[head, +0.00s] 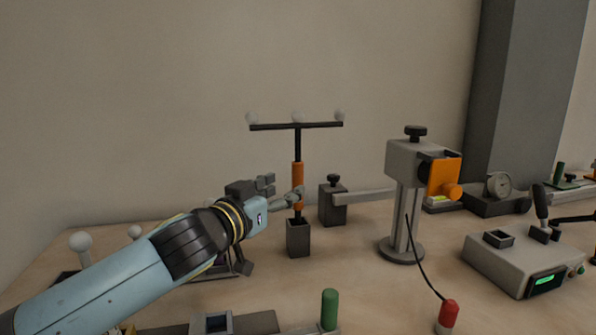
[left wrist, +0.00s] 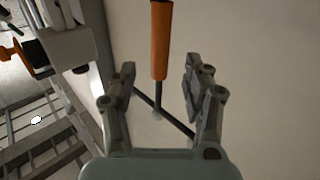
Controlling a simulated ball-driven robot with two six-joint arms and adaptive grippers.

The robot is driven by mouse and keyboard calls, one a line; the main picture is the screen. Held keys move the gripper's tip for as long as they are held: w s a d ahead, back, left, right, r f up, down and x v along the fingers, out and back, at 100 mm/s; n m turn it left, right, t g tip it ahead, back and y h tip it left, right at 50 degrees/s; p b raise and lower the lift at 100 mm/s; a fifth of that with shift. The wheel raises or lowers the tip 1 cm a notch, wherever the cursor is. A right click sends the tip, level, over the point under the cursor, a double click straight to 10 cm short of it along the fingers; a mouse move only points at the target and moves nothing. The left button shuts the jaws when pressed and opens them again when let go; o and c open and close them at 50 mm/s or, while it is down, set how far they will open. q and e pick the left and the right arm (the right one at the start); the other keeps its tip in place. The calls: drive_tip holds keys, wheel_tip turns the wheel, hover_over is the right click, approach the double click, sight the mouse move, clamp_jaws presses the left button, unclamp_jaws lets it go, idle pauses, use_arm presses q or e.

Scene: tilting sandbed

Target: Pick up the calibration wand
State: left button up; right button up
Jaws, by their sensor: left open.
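The calibration wand (head: 298,178) stands upright in a dark square holder (head: 298,238) in the head view. It has an orange grip and a black T-bar with white balls on top. My left gripper (head: 285,193) is at the height of the orange grip, its fingers close beside it. Whether the fingers reach fully around the grip is hard to tell. My right gripper is not in view.
A grey stand (head: 402,205) with an orange part is right of the wand. A small dark block (head: 333,205) with a knob and bar is just behind. A green cylinder (head: 330,309), a red-capped cylinder (head: 448,315) and a grey instrument box (head: 510,265) are nearer the front.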

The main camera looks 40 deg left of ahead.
sight(295, 185)
use_arm(q)
drive_tip(key=w, duration=0.2)
drive_tip(key=w+p, duration=0.1)
drive_tip(key=w, duration=0.3)
drive_tip(key=shift+w+a+f, duration=0.25)
drive_tip(key=shift+a+f, duration=0.05)
clamp_jaws()
idle(0.4)
